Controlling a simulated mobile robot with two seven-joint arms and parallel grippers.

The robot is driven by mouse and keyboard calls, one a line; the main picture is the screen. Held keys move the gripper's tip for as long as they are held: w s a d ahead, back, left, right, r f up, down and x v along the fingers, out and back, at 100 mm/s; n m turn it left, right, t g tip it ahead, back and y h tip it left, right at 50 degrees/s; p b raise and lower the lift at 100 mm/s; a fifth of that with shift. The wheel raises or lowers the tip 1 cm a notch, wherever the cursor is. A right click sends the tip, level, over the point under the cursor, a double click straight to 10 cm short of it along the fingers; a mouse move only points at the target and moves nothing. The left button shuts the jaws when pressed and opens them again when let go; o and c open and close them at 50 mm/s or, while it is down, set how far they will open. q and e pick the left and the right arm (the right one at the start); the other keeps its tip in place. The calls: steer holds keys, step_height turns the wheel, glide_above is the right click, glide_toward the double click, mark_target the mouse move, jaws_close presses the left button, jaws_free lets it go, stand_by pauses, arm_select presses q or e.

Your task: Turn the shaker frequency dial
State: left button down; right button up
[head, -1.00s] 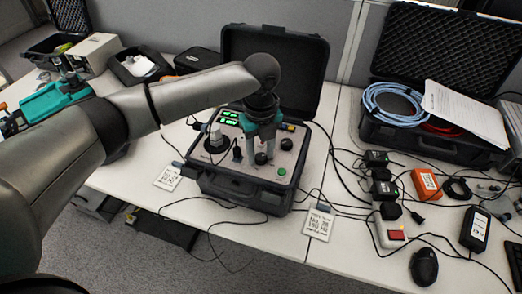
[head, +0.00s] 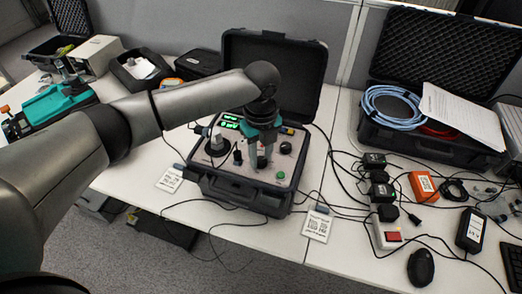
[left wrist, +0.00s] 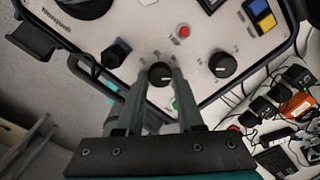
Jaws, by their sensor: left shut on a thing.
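The shaker unit is an open black case with a light grey control panel (head: 228,178). My left gripper (head: 262,160) reaches down onto the panel's front middle. In the left wrist view, its two fingers (left wrist: 160,77) are shut on a black dial (left wrist: 160,72) with a pale pointer mark, one finger on each side. Another black knob (left wrist: 223,65) sits to the right of it, and a black square-topped part (left wrist: 117,53) to the left. A green button (left wrist: 175,103) and a red one (left wrist: 184,31) are near the gripped dial. My right gripper is not in view.
The case lid (head: 290,70) stands open behind. Cables, a power strip (head: 386,233) and a black mouse (head: 422,267) lie to the right. An open case with blue cable (head: 393,107) is at the back right.

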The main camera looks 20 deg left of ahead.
mark_target(261, 159)
arm_select(q)
steer(key=n+p, duration=0.5)
steer(key=p, duration=0.2)
steer(key=n+p, duration=0.3)
steer(key=shift+r+n+p, duration=0.25)
steer(key=shift+n+p, duration=0.05)
steer(key=shift+p, duration=0.1)
steer(key=n+p, duration=0.4)
steer(key=n, duration=0.1)
steer(key=shift+f, duration=0.1)
steer(key=n+p, duration=0.2)
steer(key=n, duration=0.3)
steer(key=shift+f, duration=0.1)
steer(key=c, duration=0.5)
jaws_free()
steer(key=shift+r+p, duration=0.3)
steer(key=shift+r, duration=0.2)
step_height(261, 159, up, 14)
steer(key=shift+r+p, duration=0.1)
steer(key=shift+p, duration=1.1)
